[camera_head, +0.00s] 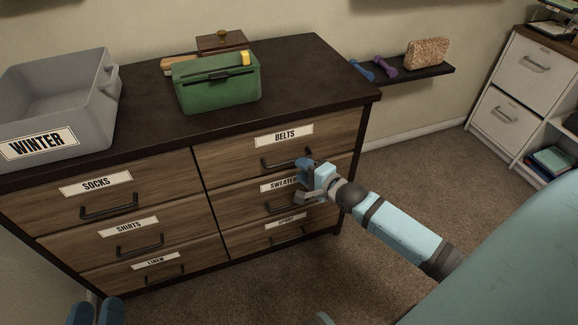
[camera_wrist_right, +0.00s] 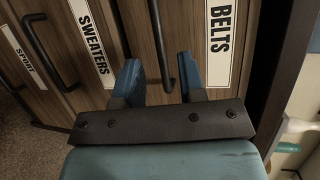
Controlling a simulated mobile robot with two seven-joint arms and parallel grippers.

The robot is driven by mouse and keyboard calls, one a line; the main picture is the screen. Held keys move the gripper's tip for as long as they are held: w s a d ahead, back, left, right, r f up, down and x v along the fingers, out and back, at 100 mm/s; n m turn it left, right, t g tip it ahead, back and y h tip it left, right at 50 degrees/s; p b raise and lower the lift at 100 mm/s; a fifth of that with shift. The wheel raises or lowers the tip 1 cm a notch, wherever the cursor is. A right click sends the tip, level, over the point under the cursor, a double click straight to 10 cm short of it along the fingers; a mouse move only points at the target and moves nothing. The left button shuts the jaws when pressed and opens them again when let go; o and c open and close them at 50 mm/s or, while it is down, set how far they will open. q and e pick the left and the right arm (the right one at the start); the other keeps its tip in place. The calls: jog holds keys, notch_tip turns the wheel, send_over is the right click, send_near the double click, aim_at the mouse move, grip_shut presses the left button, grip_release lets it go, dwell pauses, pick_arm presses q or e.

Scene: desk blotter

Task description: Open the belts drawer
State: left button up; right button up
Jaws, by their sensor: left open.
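The belts drawer (camera_head: 318,142) is the top right drawer of a wooden dresser and is shut. Its white BELTS label (camera_head: 285,136) sits above a dark bar handle (camera_head: 272,163). In the right wrist view the handle (camera_wrist_right: 160,45) runs down between the two blue fingertips. My right gripper (camera_head: 305,180) is at the right end of this handle, in front of the drawer fronts. It also shows in the right wrist view (camera_wrist_right: 160,82), its fingers apart with a gap on both sides of the handle. My left gripper (camera_head: 95,313) is open and empty at the bottom left edge.
The sweaters drawer (camera_head: 245,193) lies just below, also shut. A grey WINTER bin (camera_head: 92,125) and a green box (camera_head: 218,92) stand on the dresser top. A wall shelf (camera_head: 425,73) is at the back right. Carpet floor is clear right of the dresser.

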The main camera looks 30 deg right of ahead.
aim_at(289, 161)
pick_arm(q)
jog(key=shift+s+d+r+t+h+b, duration=0.1)
jog(key=shift+d+r+t+h+b, duration=0.15)
jog(key=shift+r+b, duration=0.2)
jog(key=shift+s+d+r+t+h+b, duration=0.15)
jog(key=shift+r+t+h+b, duration=0.15)
jog(key=shift+r, duration=0.2)
pick_arm(e)
jog(key=shift+x, duration=2.95)
grip_shut()
